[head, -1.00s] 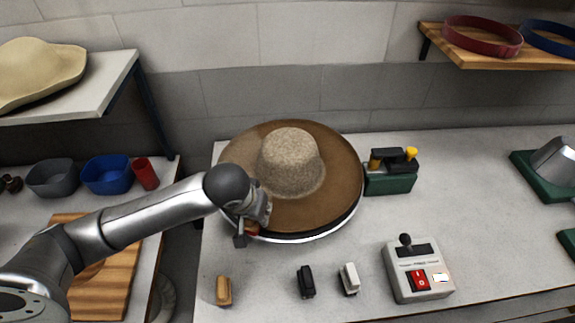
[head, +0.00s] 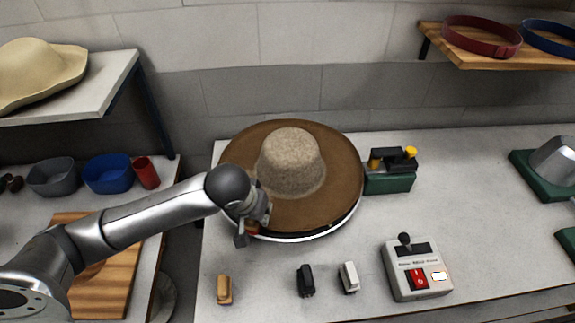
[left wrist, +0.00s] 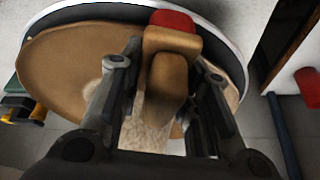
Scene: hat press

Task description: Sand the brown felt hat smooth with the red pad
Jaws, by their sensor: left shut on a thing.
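The brown felt hat (head: 330,200) sits brim down on a round turntable with a white rim (head: 318,236). Its brim is smooth brown; its crown (head: 290,163) is paler and speckled. My left gripper (head: 248,225) is at the brim's front left edge. In the left wrist view, the left gripper (left wrist: 165,80) is shut on a wooden-handled block (left wrist: 170,42) with the red pad (left wrist: 173,20) at its far end. The block lies over the brim (left wrist: 70,60); whether the pad touches it is unclear. My right gripper is not in view.
Tan (head: 224,290), black (head: 306,281) and white (head: 349,278) blocks lie at the table's front. A control box (head: 418,270) with a lever and red switch stands right of them. A green holder (head: 390,180) stands beside the brim. The table's right middle is clear.

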